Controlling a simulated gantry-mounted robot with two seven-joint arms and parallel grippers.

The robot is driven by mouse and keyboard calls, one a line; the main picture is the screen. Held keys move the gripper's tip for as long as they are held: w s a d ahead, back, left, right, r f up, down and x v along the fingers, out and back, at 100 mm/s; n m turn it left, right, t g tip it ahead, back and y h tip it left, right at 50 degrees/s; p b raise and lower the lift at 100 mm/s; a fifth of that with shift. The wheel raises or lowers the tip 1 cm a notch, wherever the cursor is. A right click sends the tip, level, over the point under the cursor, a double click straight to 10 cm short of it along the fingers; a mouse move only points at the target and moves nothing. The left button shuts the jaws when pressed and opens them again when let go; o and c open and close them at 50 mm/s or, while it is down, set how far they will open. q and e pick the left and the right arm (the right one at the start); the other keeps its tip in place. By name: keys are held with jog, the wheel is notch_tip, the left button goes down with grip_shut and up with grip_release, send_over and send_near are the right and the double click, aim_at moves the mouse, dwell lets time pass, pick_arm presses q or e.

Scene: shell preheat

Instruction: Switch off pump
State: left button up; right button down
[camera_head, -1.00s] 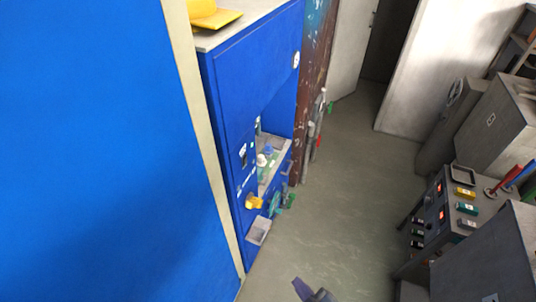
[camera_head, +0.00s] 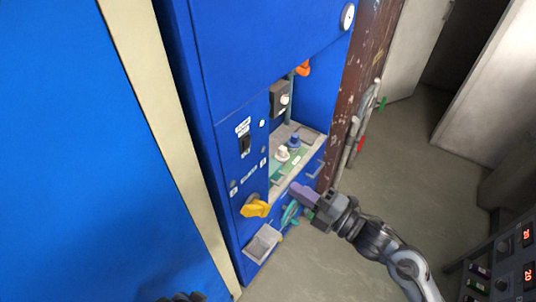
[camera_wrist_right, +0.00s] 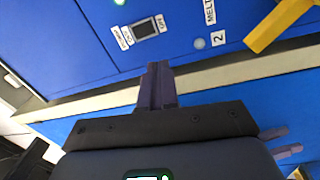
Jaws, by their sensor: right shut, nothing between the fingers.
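A dark rocker switch (camera_head: 245,144) with white labels sits on the front of the blue cabinet (camera_head: 270,50). The switch (camera_wrist_right: 146,28) also shows in the right wrist view, with a label ending in "ON"; the rest is hard to read. My right gripper (camera_head: 294,188) is shut and empty, in front of the cabinet to the lower right of the switch in the head view. In the right wrist view its purple fingers (camera_wrist_right: 157,72) point towards the panel, apart from the switch. Purple finger-like parts at that view's right edge may be my left gripper (camera_wrist_right: 284,143); its opening is unclear.
A yellow handle (camera_head: 255,208), a teal handwheel (camera_head: 290,214) and a grey tray (camera_head: 262,243) jut from the cabinet's lower front. White (camera_head: 281,154) and blue (camera_head: 293,141) knobs stand in its recess. A console (camera_head: 510,265) with red displays is at lower right. Floor between is clear.

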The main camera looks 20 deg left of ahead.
aim_at(248, 140)
pick_arm(q)
jog(key=f+b, duration=0.2)
jog(key=f, duration=0.1)
jog(key=f+b, duration=0.1)
jog(key=shift+s+a+f, duration=0.1)
jog(key=shift+s+f, duration=0.05)
jog(key=shift+s, duration=0.15)
pick_arm(e)
jog(key=r, duration=0.1)
jog(key=w+r+n, duration=0.2)
jog(key=r, duration=0.1)
jog(key=shift+d, duration=0.15)
jog(key=x, duration=1.4)
jog(key=shift+s+r, duration=0.1)
pick_arm(q)
jog(key=shift+r, duration=0.2)
jog(key=shift+f, duration=0.2)
pick_arm(e)
jog(key=shift+r, duration=0.1)
pick_arm(q)
jog(key=shift+r, duration=0.1)
pick_arm(e)
jog(key=shift+r, duration=0.1)
